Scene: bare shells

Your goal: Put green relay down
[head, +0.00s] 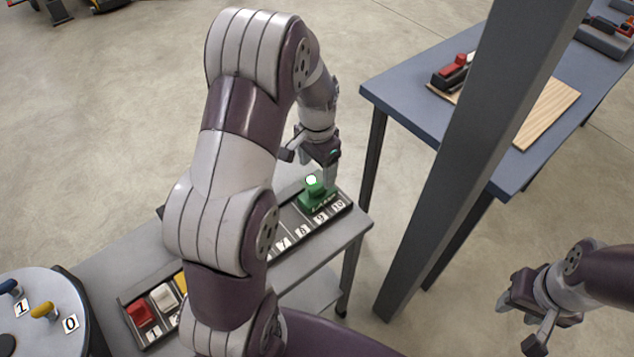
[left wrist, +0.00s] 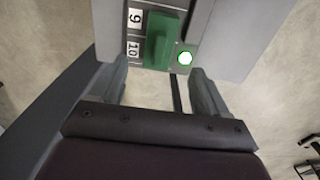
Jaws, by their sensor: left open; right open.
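The green relay (head: 318,196) sits at the far right end of the numbered rail (head: 293,232), behind the labels 9 and 10. A round lamp on it glows green-white. My left gripper (head: 311,167) is open just above the relay. In the left wrist view the green relay (left wrist: 161,42) lies just ahead of the open left fingers (left wrist: 157,85), in line with the gap between them, beside labels 9 and 10. No contact shows. My right gripper (head: 522,310) is open and empty at the lower right, over the floor.
A red relay (head: 140,315) and a white relay (head: 165,296) sit at the rail's near left end. My left arm hides the rail's middle. A round table (head: 40,290) with numbered knobs stands at left. A grey post (head: 470,170) and a blue-grey table (head: 410,95) stand at right.

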